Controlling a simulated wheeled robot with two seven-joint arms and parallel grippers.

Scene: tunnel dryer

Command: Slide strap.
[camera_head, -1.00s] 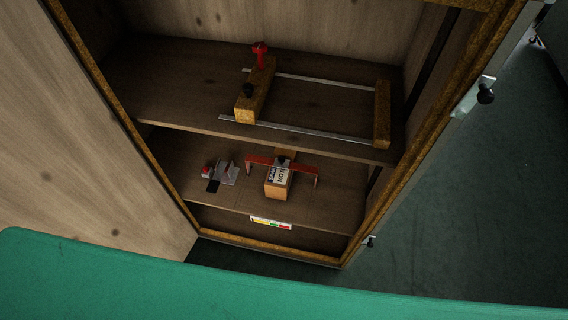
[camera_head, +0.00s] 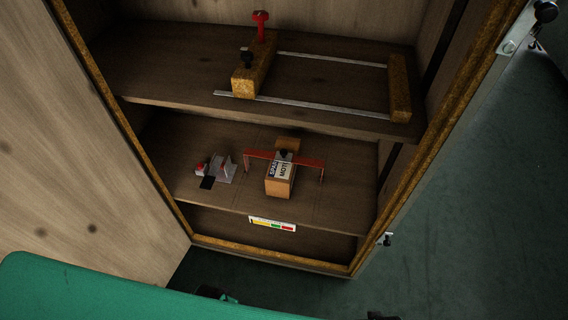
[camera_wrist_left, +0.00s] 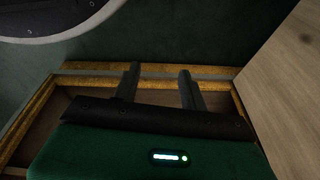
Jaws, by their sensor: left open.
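A red strap-like band (camera_head: 311,162) spans across a wooden block (camera_head: 279,187) on the cabinet's lower shelf, with a leg bent down at each end. The block has a white printed label and a dark knob on top. In the left wrist view my left gripper (camera_wrist_left: 158,69) is open and empty, its two dark fingers apart in front of the cabinet's frame. It is apart from the band. My right gripper is not clearly visible.
The upper shelf (camera_head: 180,85) holds a wooden frame with metal rails (camera_head: 300,105) and a red clamp (camera_head: 261,25). Small grey and red fixtures (camera_head: 222,170) sit left of the block. A colour label (camera_head: 272,224) is on the lower shelf's front. Dark floor lies to the right.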

